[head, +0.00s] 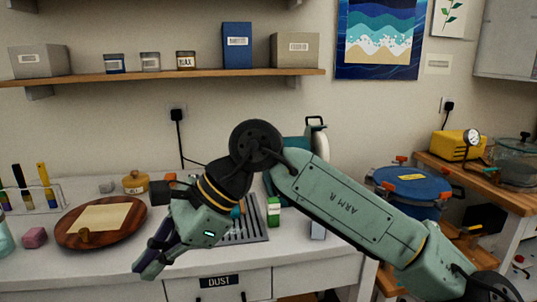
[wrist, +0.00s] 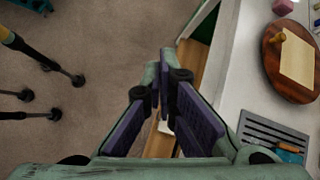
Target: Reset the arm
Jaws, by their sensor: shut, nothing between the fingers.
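My gripper (head: 148,264) is at the end of the green arm, in front of the counter's front edge and left of the drawer labelled DUST. Its fingers point down and to the left. It is shut and empty. In the wrist view its dark purple finger pads (wrist: 168,105) show over the counter edge, between the floor and the worktop. The arm is bent at a raised joint and reaches in from the lower right. It hides part of the counter.
A round wooden board (head: 72,238) with a paper sheet (head: 104,216) lies left on the counter (head: 80,275). A pink block (head: 34,237) and brush rack (head: 40,207) stand beside it. A slotted grey tray (head: 252,231) lies behind my arm. A blue-lidded pot (head: 412,184) stands right. Floor (wrist: 75,110) is open.

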